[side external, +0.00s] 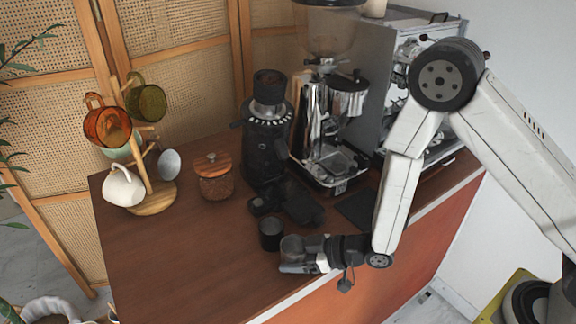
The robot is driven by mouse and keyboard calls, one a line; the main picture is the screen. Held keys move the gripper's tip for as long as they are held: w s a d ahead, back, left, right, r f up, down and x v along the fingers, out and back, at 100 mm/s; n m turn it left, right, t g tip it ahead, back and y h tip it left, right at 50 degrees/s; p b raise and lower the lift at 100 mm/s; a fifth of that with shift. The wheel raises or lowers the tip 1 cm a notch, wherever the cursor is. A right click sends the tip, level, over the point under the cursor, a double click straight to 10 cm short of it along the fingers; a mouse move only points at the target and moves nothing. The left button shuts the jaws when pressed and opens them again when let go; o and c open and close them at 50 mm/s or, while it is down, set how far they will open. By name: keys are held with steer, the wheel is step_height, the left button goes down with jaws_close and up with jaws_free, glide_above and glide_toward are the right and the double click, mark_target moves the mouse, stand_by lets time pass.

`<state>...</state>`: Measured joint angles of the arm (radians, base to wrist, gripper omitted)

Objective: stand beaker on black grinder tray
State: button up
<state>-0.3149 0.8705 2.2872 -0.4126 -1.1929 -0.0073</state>
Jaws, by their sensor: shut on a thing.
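My gripper (297,262) is low at the front edge of the wooden counter, reaching in from the right and lying almost level. It is shut on a small greyish, see-through vessel, which looks like the beaker (291,244). The fingers partly hide the beaker, and I cannot tell whether its base touches the counter. The black grinder (264,150) stands upright farther back. Low black parts (300,207) lie in front of its base; I cannot make out clearly which of them is the tray.
A small dark cup (270,234) stands just left of the beaker. A wooden-lidded jar (214,180) and a mug tree (150,200) are at left. An espresso machine (400,60), a second grinder (328,150) and a black mat (357,211) are at right. The front-left counter is clear.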

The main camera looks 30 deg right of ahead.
steer(key=shift+f, duration=0.2)
steer(key=o, duration=1.1)
steer(key=shift+s+d, duration=0.1)
steer(key=shift+r+v, duration=0.2)
steer(key=shift+v, duration=3.6)
